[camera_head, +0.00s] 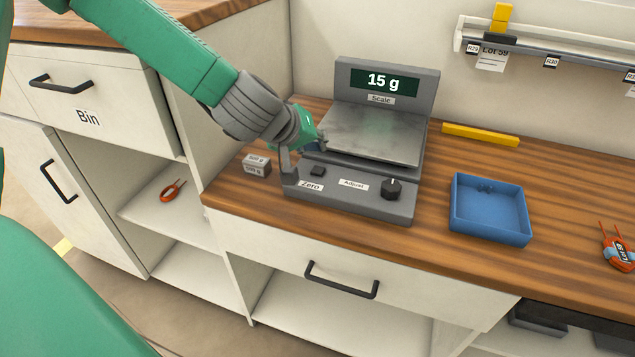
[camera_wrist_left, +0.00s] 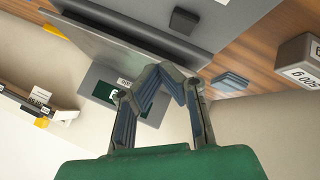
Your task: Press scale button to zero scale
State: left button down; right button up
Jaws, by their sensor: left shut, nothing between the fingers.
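The grey scale (camera_head: 372,198) stands on the wooden counter, and its display (camera_head: 384,81) reads 15 g. The dark Zero button (camera_head: 318,170) is at the left of its front panel, above the Zero label; a dark button (camera_wrist_left: 184,20) also shows at the top of the left wrist view. My left gripper (camera_head: 318,146) is over the scale's left side, near the button and apparently apart from it. In the left wrist view its fingers (camera_wrist_left: 168,72) meet at the tips, shut and empty. My right gripper is not in view.
Weight blocks (camera_head: 256,165) sit left of the scale; one (camera_wrist_left: 303,62) shows in the wrist view. The Adjust knob (camera_head: 392,188) is on the panel's right. A blue tray (camera_head: 490,232), yellow bar (camera_head: 480,134) and red-handled tool (camera_head: 619,252) lie to the right.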

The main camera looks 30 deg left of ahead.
aim_at(326, 167)
pick_arm(q)
notch_tip(326, 167, down, 3)
jog(key=shift+d+r+b, duration=0.1)
jog(key=shift+b, duration=0.45)
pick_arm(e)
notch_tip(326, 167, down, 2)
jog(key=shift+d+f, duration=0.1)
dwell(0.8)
pick_arm(q)
jog(key=shift+f, duration=0.3)
jog(key=shift+f, duration=0.45)
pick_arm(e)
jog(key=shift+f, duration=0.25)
pick_arm(q)
jog(key=shift+r, duration=0.1)
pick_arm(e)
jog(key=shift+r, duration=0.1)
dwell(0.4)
pick_arm(q)
jog(key=shift+r+p, duration=0.7)
jog(key=shift+r, duration=0.05)
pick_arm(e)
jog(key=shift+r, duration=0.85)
